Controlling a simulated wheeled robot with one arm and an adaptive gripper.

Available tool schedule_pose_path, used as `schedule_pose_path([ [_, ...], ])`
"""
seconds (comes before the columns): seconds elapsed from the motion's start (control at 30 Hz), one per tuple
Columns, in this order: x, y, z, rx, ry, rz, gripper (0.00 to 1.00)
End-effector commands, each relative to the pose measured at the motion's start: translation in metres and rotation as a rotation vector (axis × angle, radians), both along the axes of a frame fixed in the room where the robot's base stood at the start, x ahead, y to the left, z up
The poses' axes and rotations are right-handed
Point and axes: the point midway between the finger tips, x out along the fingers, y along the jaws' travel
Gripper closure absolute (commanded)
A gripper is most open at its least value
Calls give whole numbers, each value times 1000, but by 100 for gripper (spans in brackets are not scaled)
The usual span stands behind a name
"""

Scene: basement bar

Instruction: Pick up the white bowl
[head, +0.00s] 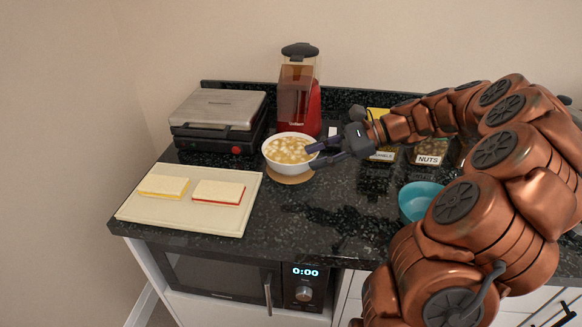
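The white bowl (289,168) holds a yellowish food with pale chunks. It stands upright over a round tan coaster (290,179) on the dark counter, left of my arm. My gripper (309,157) is at the bowl's right side. One dark finger reaches over the rim and the other is outside, low against the right wall. A gap shows between the fingers, with the rim between them. I cannot tell whether either finger touches the bowl.
A cutting board (190,218) with two sandwiches lies left. A sandwich press (218,120) and red popcorn machine (298,100) stand behind. A teal bowl (416,201) and a nuts jar (428,152) are right. The black counter (300,225) is clear in front.

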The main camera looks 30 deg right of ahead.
Motion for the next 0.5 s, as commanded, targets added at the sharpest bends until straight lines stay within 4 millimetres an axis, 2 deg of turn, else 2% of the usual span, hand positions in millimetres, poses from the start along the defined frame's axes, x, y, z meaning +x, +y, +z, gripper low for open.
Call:
schedule_pose_path([
  [0.03, 2, -11, -4, 18, 4, -28, 67],
  [0.17, 5, -22, -5, 44, 11, -63, 67],
  [0.5, 16, -1, -14, 48, 11, -66, 67],
])
